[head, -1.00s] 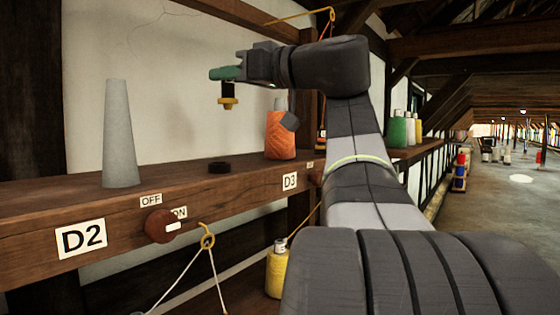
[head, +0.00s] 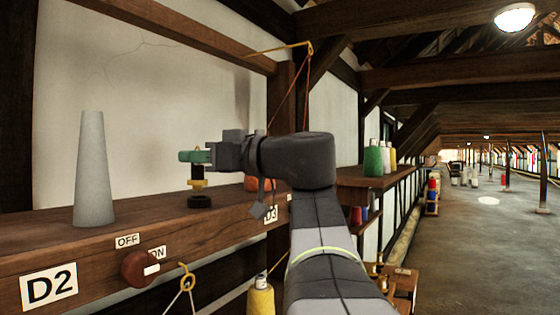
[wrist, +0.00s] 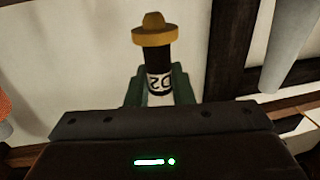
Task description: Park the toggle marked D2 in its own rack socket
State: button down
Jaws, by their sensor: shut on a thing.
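My gripper (head: 196,156) has green fingers shut on the toggle (head: 197,183). In the wrist view the toggle (wrist: 160,57) is a dark cylinder with a white band reading D2 and a yellow-brown flange and tip. In the head view it hangs upright, tip down, directly over a black ring socket (head: 199,202) on the wooden shelf. The tip is at or just above the ring's mouth; I cannot tell whether it touches. The D2 plate (head: 48,287) is on the shelf's front at the left, and the D3 plate (head: 271,215) is partly hidden by my arm.
A grey cone (head: 90,170) stands on the shelf left of the socket. A red-brown knob (head: 136,269) sits between OFF and ON labels on the shelf front. An orange spool (head: 259,183) is mostly hidden behind my arm. A yellow spool (head: 260,299) is below.

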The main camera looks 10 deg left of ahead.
jog(key=shift+f, duration=0.4)
jog(key=shift+f, duration=0.1)
jog(key=shift+f, duration=0.55)
jog(key=c, duration=1.3)
grip_release()
jog(key=shift+r, duration=0.15)
jog(key=shift+r, duration=0.3)
jog(key=shift+d+r, duration=0.15)
jog(key=shift+d, duration=0.15)
jog(key=b+v, duration=0.2)
jog(key=v, duration=0.9)
jog(key=shift+s+d+b, duration=0.2)
jog(key=shift+b, duration=0.1)
